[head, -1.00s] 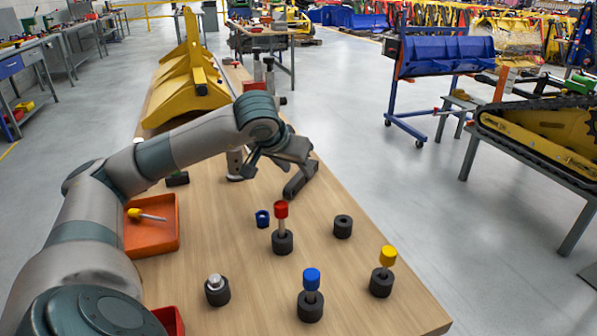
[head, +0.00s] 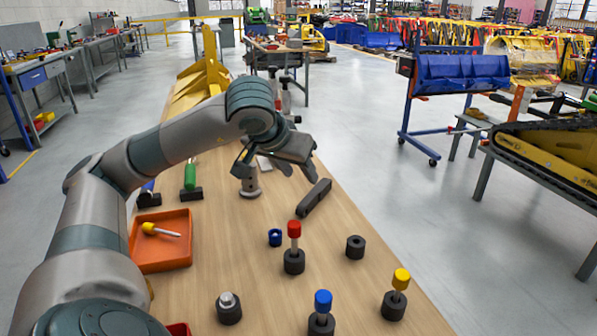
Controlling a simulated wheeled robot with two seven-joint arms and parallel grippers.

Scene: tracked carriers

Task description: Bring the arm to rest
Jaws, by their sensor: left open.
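My left arm reaches in from the left over the wooden table (head: 270,250). My left gripper (head: 278,172) is open, with nothing seen between its fingers. It hangs above the far part of the table, near a dark bar (head: 314,198) lying on the wood and a grey metal post with a round base (head: 250,188). The gripper looks apart from both, though the exact gap is hard to tell. My right gripper is not in view.
Nearer stand black rollers with a red (head: 294,260), a blue (head: 321,322) and a yellow top (head: 394,303). An orange tray (head: 165,262) holds a yellow-handled tool. A yellow bucket (head: 200,84) stands behind.

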